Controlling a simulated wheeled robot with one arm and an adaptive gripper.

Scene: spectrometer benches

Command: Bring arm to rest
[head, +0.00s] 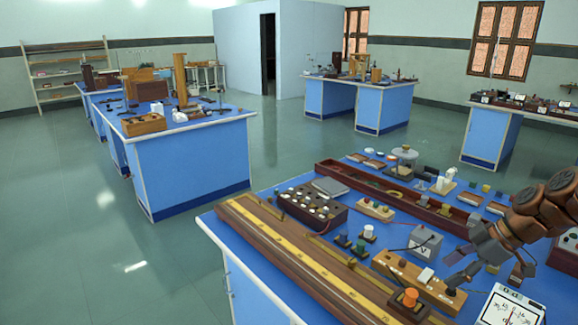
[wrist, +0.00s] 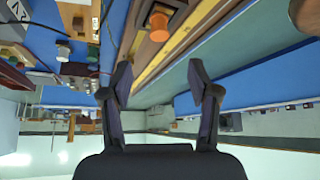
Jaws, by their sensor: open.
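My arm enters the head view from the right edge, and my gripper (head: 456,270) hangs over the right part of the nearest blue bench (head: 214,228). In the wrist view my gripper (wrist: 160,78) shows two dark fingers spread apart, with nothing between them. The wrist picture looks upside down, with the bench at the top. A wooden block with an orange knob (head: 408,298) is near the gripper in the head view; the orange knob (wrist: 158,20) also shows beyond the fingers in the wrist view. I cannot tell the exact gap between gripper and bench items.
The nearest bench is crowded: a long wooden board with a yellow scale (head: 300,265), a grey meter box (head: 424,243), a dial meter (head: 512,308) and a dark knobbed box (head: 311,206). Other blue benches (head: 190,160) stand further off. The green floor (head: 80,240) at left is clear.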

